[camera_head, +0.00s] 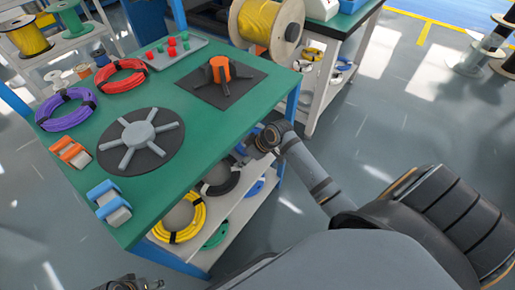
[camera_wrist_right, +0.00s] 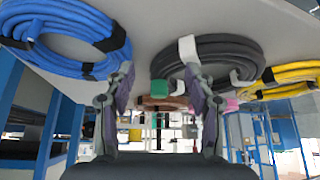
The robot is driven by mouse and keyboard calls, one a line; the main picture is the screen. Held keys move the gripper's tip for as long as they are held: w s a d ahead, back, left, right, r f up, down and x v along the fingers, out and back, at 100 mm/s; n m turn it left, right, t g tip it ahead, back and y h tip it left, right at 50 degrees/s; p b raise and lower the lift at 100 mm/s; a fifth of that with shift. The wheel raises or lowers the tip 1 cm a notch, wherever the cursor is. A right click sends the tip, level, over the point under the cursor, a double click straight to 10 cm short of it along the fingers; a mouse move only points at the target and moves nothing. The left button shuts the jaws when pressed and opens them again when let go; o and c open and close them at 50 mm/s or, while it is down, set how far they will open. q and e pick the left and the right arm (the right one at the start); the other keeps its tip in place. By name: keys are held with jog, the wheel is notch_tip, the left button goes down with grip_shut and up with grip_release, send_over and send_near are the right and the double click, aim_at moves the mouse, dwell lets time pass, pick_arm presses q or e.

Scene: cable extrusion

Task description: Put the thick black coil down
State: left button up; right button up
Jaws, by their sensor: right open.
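The thick black coil (camera_wrist_right: 245,50) lies on the pale lower shelf (camera_wrist_right: 150,32), which appears upside down in the right wrist view. White bands wrap the coil. In the head view the black coil (camera_head: 224,180) shows partly under the green tabletop's edge. My right gripper (camera_head: 260,142) is beside the table's right edge. In the wrist view the right gripper's two fingers (camera_wrist_right: 161,98) are spread with nothing between them; one finger overlaps the coil's near edge. I cannot tell whether it touches. My left gripper (camera_head: 130,284) barely shows at the bottom left, its jaws unclear.
A blue coil (camera_wrist_right: 62,32) and a yellow coil (camera_wrist_right: 290,78) lie on either side of the black coil. The green tabletop (camera_head: 190,150) holds purple and red coils, a grey spoked disc (camera_head: 138,135) and an orange-centred fixture (camera_head: 220,70). Open floor lies to the right.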

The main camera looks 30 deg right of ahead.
jog(key=shift+s+d+r, duration=0.15)
jog(key=shift+s+d, duration=0.7)
jog(key=shift+s, duration=0.3)
jog(key=s+d+p, duration=0.1)
jog(key=s+d, duration=0.1)
jog(key=shift+s+d, duration=0.1)
jog(key=shift+s, duration=0.25)
jog(key=shift+s+d, duration=0.1)
jog(key=shift+s, duration=0.1)
pick_arm(q)
jog(key=shift+w+a+f, duration=0.1)
jog(key=shift+a+f, duration=0.2)
jog(key=shift+f, duration=0.3)
jog(key=shift+w+a+f, duration=0.1)
jog(key=shift+a+f, duration=0.15)
jog(key=shift+f, duration=0.35)
pick_arm(e)
jog(key=s+a+f+m+g+h, duration=0.1)
jog(key=s+f+m+g+h, duration=0.1)
jog(key=s, duration=0.6)
jog(key=s+a+f+m+g+h, duration=0.1)
jog(key=s+f+m+h, duration=0.1)
jog(key=s+f+m, duration=0.3)
jog(key=s+f, duration=0.1)
jog(key=s, duration=0.3)
jog(key=shift+a+g, duration=0.4)
